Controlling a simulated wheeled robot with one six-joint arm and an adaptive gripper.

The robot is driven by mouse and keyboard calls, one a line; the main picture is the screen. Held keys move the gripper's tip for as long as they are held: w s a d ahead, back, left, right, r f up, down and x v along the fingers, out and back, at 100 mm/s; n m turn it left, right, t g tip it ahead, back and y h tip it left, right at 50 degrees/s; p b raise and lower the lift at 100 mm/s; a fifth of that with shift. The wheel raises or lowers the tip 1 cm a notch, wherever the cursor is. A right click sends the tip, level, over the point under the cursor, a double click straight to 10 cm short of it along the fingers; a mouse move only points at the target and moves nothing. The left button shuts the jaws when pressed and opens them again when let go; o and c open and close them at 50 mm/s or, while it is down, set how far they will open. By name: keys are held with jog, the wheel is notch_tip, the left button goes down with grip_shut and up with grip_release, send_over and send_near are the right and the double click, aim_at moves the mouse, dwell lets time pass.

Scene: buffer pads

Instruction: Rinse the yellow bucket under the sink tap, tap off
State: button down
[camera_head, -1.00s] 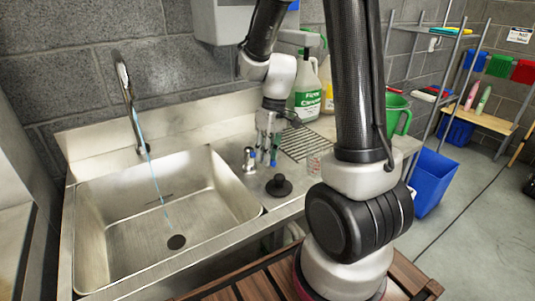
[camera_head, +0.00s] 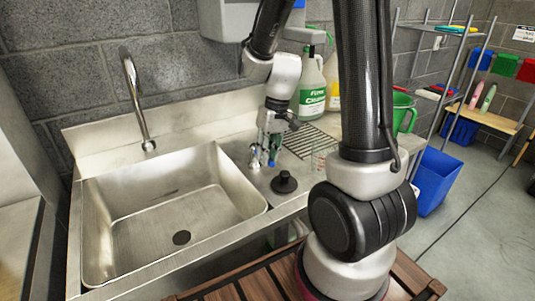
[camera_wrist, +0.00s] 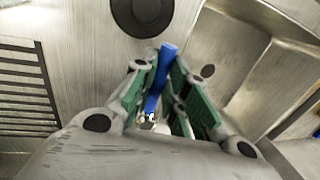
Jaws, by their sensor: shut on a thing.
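The steel sink (camera_head: 210,165) is empty, with its drain (camera_head: 181,237) bare. The curved tap (camera_head: 137,100) stands at its back, and no water shows below the spout. My gripper (camera_head: 267,150) is low over the counter to the right of the basin. In the wrist view my gripper (camera_wrist: 157,68) has its green-padded fingers on both sides of a blue lever (camera_wrist: 161,72), shut on it. A small metal fitting (camera_head: 254,158) shows beside the fingers. The yellow bucket is not seen in any view.
A black round stopper (camera_head: 284,182) lies on the counter in front of my gripper. A drain grate (camera_head: 310,142), a cleaner jug (camera_head: 312,88) and a green bucket (camera_head: 402,113) are behind and right. A blue bin (camera_head: 435,180) stands on the floor.

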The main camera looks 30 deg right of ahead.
jog(key=c, duration=1.4)
grip_release()
jog(key=shift+c, duration=0.2)
jog(key=shift+r, duration=0.1)
notch_tip(320, 180, up, 12)
jog(key=d, duration=0.2)
jog(key=shift+d+f, duration=0.15)
jog(key=shift+f, duration=0.05)
jog(key=shift+w, duration=0.1)
jog(key=s+d+r+t+h, duration=0.1)
jog(key=s+r+t, duration=0.1)
jog(key=s, duration=0.5)
jog(key=s+r+t+h, duration=0.1)
jog(key=s+r, duration=0.3)
jog(key=s, duration=0.4)
jog(key=shift+s+d+r+t, duration=0.2)
jog(key=shift+s+d+t, duration=0.15)
jog(key=shift+t, duration=0.35)
